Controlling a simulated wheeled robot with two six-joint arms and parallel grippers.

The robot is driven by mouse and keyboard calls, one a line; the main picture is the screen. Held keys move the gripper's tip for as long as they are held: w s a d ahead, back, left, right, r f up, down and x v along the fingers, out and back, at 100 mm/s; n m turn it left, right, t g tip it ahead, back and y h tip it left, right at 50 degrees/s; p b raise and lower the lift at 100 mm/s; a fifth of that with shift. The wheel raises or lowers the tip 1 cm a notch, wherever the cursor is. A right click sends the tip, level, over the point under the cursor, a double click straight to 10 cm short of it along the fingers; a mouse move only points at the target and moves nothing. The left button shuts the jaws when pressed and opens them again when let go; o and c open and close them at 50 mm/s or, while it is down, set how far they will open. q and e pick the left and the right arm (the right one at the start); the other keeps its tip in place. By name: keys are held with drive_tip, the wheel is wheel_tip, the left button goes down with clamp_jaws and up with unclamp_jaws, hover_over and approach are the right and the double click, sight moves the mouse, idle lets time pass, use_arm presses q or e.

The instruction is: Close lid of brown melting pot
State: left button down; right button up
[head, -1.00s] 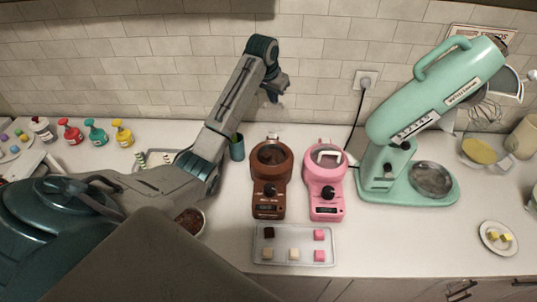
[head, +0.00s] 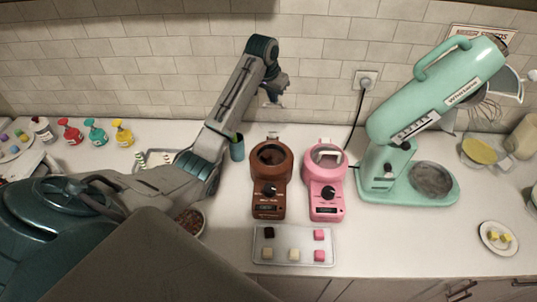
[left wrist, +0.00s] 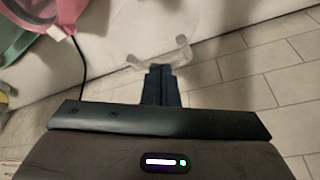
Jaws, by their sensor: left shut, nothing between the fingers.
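The brown melting pot (head: 270,186) stands on the counter, its round bowl open to view from above. A small pale piece shows at its back rim; a clear lid is hard to make out in the head view. My left gripper (head: 272,101) is above and behind the pot, near the tiled wall, fingers down. In the left wrist view the gripper (left wrist: 161,72) is shut with nothing between its fingers. A clear, pale-edged piece (left wrist: 158,57), perhaps the lid's edge, shows just beyond the fingertips; contact cannot be told. My right gripper is not in view.
A pink melting pot (head: 325,190) stands close to the right of the brown one. A tray (head: 280,245) with chocolate cubes lies in front. The wall is close behind.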

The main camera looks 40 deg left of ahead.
use_arm(q)
drive_tip(key=shift+s+d+r, duration=0.25)
drive_tip(key=shift+s+d, duration=0.2)
drive_tip(key=shift+s, duration=0.3)
drive_tip(key=shift+s+d+r, duration=0.25)
drive_tip(key=shift+s+d, duration=0.2)
drive_tip(key=shift+s, duration=0.3)
drive_tip(key=s+d+f, duration=0.2)
drive_tip(key=s+d, duration=0.2)
drive_tip(key=s, duration=0.3)
drive_tip(key=shift+s+d, duration=0.15)
drive_tip(key=shift+d, duration=0.1)
drive_tip(key=s+f, duration=0.1)
drive_tip(key=s+d+f, duration=0.1)
drive_tip(key=s+f, duration=0.1)
drive_tip(key=shift+d+f, duration=0.3)
drive_tip(key=shift+d, duration=0.1)
idle(0.4)
